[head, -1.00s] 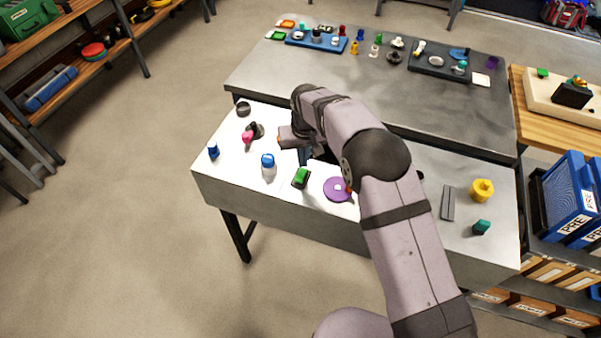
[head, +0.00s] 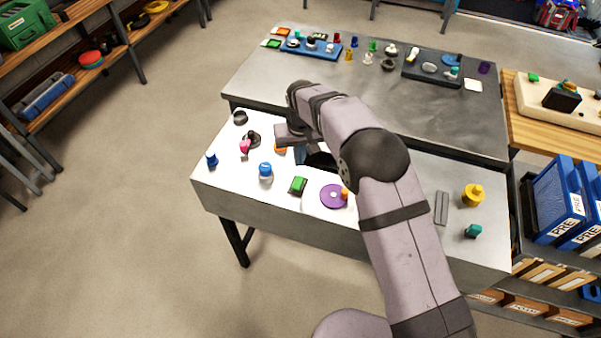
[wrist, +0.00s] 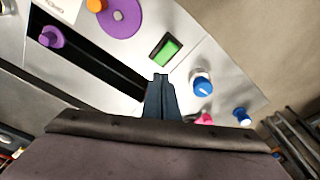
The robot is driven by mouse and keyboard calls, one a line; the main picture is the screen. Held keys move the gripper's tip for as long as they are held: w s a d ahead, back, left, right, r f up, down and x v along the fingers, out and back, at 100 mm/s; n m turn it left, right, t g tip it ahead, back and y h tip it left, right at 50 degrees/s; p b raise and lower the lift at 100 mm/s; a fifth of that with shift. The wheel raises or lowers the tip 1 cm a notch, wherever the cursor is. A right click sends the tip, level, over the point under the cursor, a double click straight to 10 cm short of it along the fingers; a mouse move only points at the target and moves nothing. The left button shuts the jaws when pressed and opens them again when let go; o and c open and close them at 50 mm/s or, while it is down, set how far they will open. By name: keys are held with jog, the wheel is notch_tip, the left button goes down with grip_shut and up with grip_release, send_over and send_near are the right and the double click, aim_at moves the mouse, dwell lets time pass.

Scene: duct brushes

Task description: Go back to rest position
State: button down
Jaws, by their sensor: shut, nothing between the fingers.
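My gripper (wrist: 160,80) is shut and empty in the wrist view, its dark fingers pointing over the white front table. In the head view my gripper (head: 301,155) is partly hidden by my arm, above that table's middle. Near it are a green-topped dark block (head: 298,185), which also shows in the wrist view (wrist: 166,49), and a blue-and-white knob (head: 265,171), also in the wrist view (wrist: 202,84). A purple disc (head: 331,196) lies right of the block.
A pink piece (head: 245,147) and a blue piece (head: 211,160) stand at the left. A yellow piece (head: 473,195) and a teal piece (head: 473,231) stand at the right. The grey back table (head: 300,90) holds small parts along its far edge. Blue bins (head: 560,200) stand far right.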

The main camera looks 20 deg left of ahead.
jog(key=shift+d, duration=0.1)
jog(key=s+d+r+m, duration=0.1)
jog(key=s+d+r, duration=0.15)
jog(key=d, duration=0.75)
jog(key=s+d+r+m, duration=0.2)
jog(key=d+r, duration=0.2)
jog(key=d, duration=0.6)
jog(key=s+d+m+g, duration=0.1)
jog(key=s+d+m, duration=0.1)
jog(key=s+d, duration=0.7)
jog(key=s+d+m+g, duration=0.1)
jog(key=s+d, duration=0.5)
jog(key=s, duration=0.5)
notch_tip(320, 180, down, 42)
jog(key=b, duration=4.2)
jog(key=shift+s+h, duration=0.15)
jog(key=shift+h, duration=0.25)
jog(key=shift+d, duration=0.1)
